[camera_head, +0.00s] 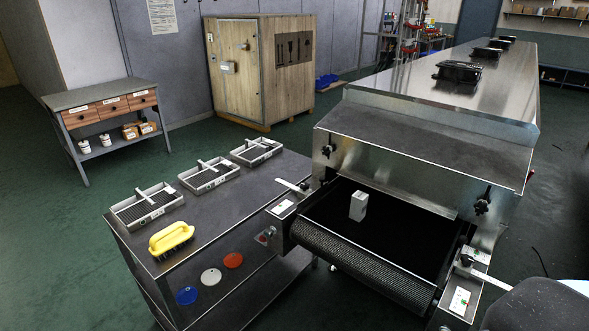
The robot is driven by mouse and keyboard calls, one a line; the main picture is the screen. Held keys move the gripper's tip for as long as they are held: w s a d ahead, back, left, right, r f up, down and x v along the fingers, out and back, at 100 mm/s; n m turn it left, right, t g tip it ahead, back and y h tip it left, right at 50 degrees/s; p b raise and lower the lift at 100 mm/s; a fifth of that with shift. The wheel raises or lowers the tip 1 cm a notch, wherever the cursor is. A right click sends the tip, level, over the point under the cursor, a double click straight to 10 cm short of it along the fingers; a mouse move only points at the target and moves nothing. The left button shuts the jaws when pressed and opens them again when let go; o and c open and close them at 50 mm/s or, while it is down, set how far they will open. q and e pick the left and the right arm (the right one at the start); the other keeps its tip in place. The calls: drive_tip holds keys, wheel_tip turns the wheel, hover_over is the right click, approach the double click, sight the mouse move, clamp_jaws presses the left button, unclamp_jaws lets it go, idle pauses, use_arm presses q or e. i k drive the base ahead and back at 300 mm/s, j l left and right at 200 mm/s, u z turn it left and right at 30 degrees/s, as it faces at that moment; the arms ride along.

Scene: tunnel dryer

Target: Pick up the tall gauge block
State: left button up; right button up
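The tall gauge block (358,207) is a small pale block standing upright on the dark belt (320,212) at the mouth of the tunnel dryer. It stands apart from the side walls, with dark belt around it. Neither of my grippers shows in the head view. A dark rounded part at the lower right corner seems to be part of my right arm, and no fingers show on it.
The steel dryer hood (425,150) rises behind the block. A metal side rail with a clamp (467,260) borders the belt on the right. The left table (255,195) holds several trays, a yellow brush (171,239) and coloured discs (211,276).

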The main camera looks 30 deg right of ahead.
sight(360, 200)
drive_tip(key=z, duration=1.3)
drive_tip(key=i+l, duration=0.3)
drive_tip(key=i+l+z, duration=0.1)
drive_tip(key=i+l, duration=0.2)
drive_tip(key=l, duration=0.25)
